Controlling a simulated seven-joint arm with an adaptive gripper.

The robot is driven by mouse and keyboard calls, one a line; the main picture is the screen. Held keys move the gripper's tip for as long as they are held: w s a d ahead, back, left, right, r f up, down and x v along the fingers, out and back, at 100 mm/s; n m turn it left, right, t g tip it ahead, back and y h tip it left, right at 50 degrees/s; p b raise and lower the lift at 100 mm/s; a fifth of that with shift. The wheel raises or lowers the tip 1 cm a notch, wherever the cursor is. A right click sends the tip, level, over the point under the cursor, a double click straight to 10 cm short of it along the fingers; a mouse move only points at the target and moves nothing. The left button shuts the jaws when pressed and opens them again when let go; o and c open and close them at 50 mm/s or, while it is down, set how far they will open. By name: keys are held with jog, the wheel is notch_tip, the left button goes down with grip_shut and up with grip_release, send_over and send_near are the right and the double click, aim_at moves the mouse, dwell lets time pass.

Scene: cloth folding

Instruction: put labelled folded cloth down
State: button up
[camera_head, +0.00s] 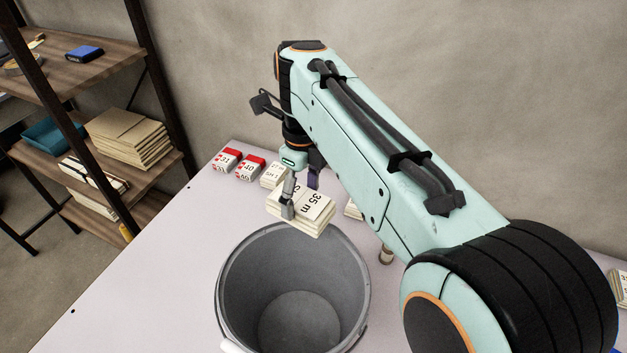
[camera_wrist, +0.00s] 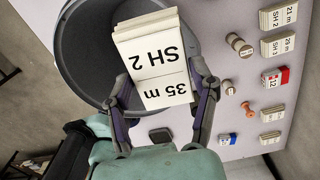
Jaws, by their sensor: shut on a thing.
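The folded cloth (camera_head: 312,222) is a cream, layered block with a label; part of the text, "35 m", is readable in the head view. In the wrist view the cloth (camera_wrist: 158,50) reads "SH 2" and "35 m", upside down. My gripper (camera_head: 300,197) is shut on it, with one finger on each side, as the wrist view also shows for my gripper (camera_wrist: 162,95). The cloth appears raised above the table, at the back rim of a grey bucket (camera_head: 240,290). In the wrist view it overlaps the bucket (camera_wrist: 82,50). The visible bucket floor is bare.
Two red-and-white boxes (camera_head: 238,163) and another cream bundle (camera_head: 271,177) stand at the table's back. A small wooden roll (camera_head: 386,256) is right of the bucket. The wrist view shows more labelled bundles (camera_wrist: 278,44) at right. The table left of the bucket is clear.

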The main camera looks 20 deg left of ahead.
jog(key=s+d+r+n, duration=0.2)
jog(key=s, duration=0.6)
notch_tip(320, 180, down, 11)
jog(key=shift+r, duration=0.2)
jog(key=shift+d, duration=0.1)
jog(key=o, duration=1.2)
jog(key=shift+r, duration=0.1)
notch_tip(320, 180, up, 7)
jog(key=shift+f, duration=0.1)
